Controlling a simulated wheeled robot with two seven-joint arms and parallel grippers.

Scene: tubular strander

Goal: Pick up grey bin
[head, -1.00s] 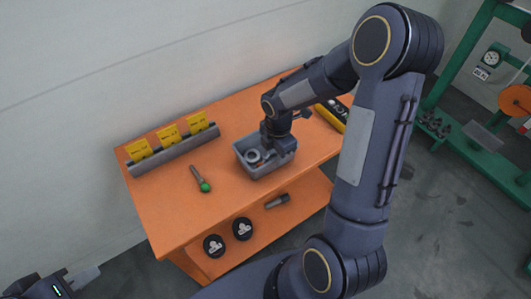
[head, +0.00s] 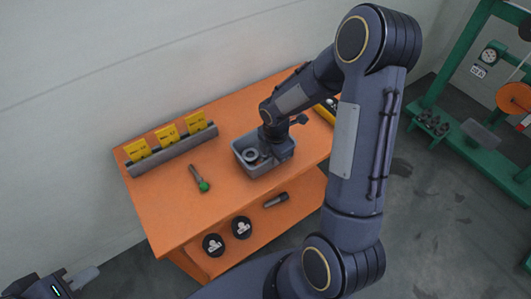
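The grey bin (head: 243,163) sits on the orange table, toward its right half, with a grey ring and other small parts inside. My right gripper (head: 277,146) is at the bin's far right side, pointing down at the rim. Its fingers are largely hidden by the wrist and the bin, so I cannot tell whether they are open or closed on the wall. My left gripper (head: 80,280) is at the lower left corner, away from the table, and only partly in view.
The orange table (head: 160,205) also holds yellow cards in a grey rack (head: 172,154), a green-tipped tool (head: 200,179) and a yellow device (head: 326,112). Black round items (head: 213,245) and a dark cylinder (head: 276,200) lie on the lower shelf. A green machine (head: 455,140) stands at right.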

